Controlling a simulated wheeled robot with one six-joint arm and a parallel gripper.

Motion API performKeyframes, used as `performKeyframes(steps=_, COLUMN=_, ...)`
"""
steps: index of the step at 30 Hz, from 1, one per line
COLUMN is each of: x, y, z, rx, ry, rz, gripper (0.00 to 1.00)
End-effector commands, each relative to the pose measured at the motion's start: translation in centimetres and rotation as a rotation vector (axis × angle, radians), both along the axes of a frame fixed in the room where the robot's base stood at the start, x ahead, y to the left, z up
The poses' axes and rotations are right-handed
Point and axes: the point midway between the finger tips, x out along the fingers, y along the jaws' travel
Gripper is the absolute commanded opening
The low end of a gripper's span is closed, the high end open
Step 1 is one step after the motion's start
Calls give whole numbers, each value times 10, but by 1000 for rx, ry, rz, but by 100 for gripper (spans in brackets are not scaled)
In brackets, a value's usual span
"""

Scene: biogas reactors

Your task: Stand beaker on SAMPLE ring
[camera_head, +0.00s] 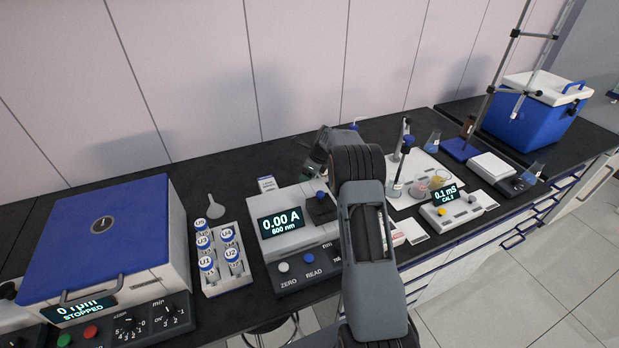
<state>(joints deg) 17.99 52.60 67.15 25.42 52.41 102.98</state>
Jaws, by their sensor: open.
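My gripper (318,148) is at the far end of my arm, above the bench behind the 600 nm meter. It is open, and I see nothing held in it. A small beaker with blue liquid (432,142) stands at the back of the white mat (405,207), well to the right of my gripper. Another blue-tinted vessel (533,172) stands at the right by a white-topped device. Small round pink and yellow items (418,188) are on the mat behind the 0.1 mS meter. I cannot make out a SAMPLE label or its ring.
The 600 nm meter (281,222) stands beneath my arm. A rack of capped vials (224,268) and a blue-lidded machine (105,240) are to its left. A 0.1 mS meter (448,212), a stand with a tall rod (461,149) and a blue cooler (530,125) are to the right.

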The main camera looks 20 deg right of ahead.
Motion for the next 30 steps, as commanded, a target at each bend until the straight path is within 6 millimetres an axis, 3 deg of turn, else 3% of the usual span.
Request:
performKeyframes(steps=11, x=2, y=2, z=-8, rx=0, ry=-2, rz=1, gripper=67)
performKeyframes(steps=24, x=2, y=2, z=-7, rx=0, ry=-2, rz=1, gripper=24)
performKeyframes(steps=30, x=3, y=2, z=-5, rx=-1, ry=-2, rz=0, gripper=24)
